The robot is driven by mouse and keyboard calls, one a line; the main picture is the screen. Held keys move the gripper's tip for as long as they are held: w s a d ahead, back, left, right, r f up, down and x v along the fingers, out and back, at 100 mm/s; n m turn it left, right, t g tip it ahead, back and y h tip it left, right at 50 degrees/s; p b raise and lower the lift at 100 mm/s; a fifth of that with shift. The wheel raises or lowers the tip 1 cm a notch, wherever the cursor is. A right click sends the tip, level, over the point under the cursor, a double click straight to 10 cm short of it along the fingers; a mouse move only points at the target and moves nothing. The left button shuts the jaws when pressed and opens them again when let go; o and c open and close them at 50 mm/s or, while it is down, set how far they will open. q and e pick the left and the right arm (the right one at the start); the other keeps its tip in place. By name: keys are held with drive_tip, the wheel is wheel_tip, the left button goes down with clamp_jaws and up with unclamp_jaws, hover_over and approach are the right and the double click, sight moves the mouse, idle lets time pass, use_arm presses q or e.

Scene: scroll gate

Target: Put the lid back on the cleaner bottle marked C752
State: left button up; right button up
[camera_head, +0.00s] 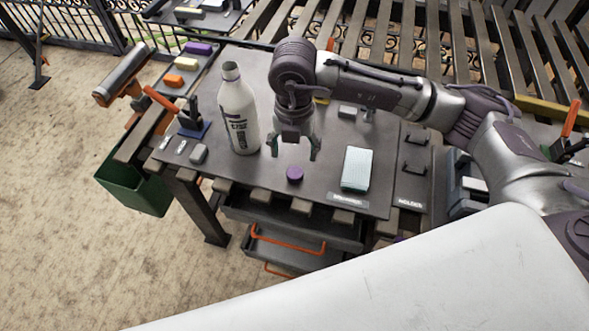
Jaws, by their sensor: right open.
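The white cleaner bottle (238,112) stands upright on the dark table, left of the middle, with its grey neck uncovered. The print on its label is too small to read surely. A purple lid (295,174) lies on the table in front and to the right of the bottle. My right gripper (293,154) points down just above and behind the lid, its fingers apart and empty. It is to the right of the bottle and does not touch it. My left gripper does not show.
A pale green and white box (356,168) lies right of the lid. A blue-based tool (193,121) and small grey pieces are left of the bottle. Orange and purple blocks (181,64) lie at the back left. A green bin (135,188) hangs at the table's left side.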

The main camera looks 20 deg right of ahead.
sight(295, 172)
wheel_tip(295, 172, down, 2)
drive_tip(key=shift+s+f, duration=0.1)
drive_tip(key=shift+f, duration=0.6)
drive_tip(key=shift+f+p, duration=0.2)
drive_tip(key=shift+p, duration=0.25)
drive_tip(key=f, duration=0.1)
drive_tip(key=f+p, duration=0.1)
drive_tip(key=f, duration=0.2)
drive_tip(key=shift+w+d+f+p, duration=0.15)
drive_tip(key=shift+w+f+p, duration=0.2)
drive_tip(key=shift+f, duration=0.05)
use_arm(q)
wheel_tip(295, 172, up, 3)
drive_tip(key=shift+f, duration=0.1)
use_arm(e)
drive_tip(key=c, duration=0.8)
